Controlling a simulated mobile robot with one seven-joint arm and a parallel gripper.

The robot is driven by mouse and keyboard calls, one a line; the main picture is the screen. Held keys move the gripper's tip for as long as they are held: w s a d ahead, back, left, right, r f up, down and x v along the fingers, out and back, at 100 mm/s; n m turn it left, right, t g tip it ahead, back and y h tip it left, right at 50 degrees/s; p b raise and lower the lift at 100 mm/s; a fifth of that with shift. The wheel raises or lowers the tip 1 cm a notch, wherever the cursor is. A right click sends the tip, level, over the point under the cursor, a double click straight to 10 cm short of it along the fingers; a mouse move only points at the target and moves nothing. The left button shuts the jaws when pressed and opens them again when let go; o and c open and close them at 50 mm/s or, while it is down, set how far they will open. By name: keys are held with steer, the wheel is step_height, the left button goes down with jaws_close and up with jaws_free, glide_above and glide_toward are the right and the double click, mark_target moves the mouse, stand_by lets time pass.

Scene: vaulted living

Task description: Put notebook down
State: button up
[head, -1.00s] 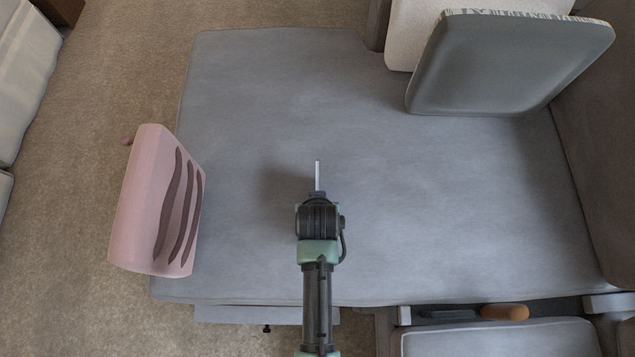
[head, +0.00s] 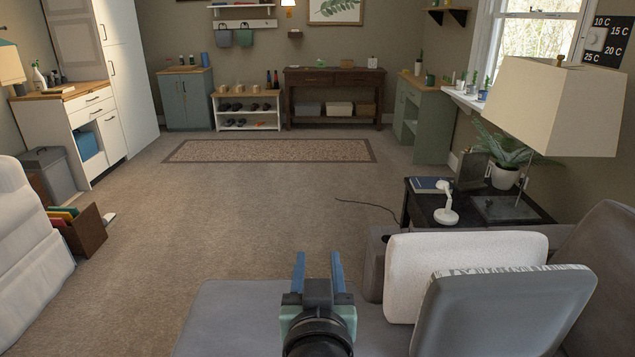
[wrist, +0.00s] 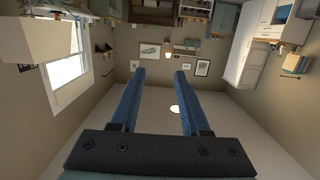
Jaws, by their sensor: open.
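My gripper (head: 318,268) is open, with two blue fingers apart and nothing between them. It is raised over the near grey couch seat (head: 225,318) in the head view. In the wrist view my gripper (wrist: 160,78) is also empty, and the room appears upside down behind it. A flat blue book-like item (head: 427,185) lies on the dark side table (head: 428,207) at the right; I cannot tell whether it is the notebook. No other notebook is clearly visible.
A white cushion (head: 405,262) and a grey cushion (head: 500,315) are on the couch at right. Open carpet (head: 245,210) lies ahead, with a file box (head: 82,230) at left.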

steer(key=s+r+t, duration=0.3)
steer(key=s+r, duration=0.2)
steer(key=r, duration=0.6)
steer(key=s+r+t, duration=0.4)
steer(key=s+r, duration=0.1)
steer(key=r, duration=0.7)
steer(key=s+r+t, duration=0.4)
steer(key=s+r, duration=0.1)
steer(key=r, duration=0.6)
steer(key=shift+r, duration=0.35)
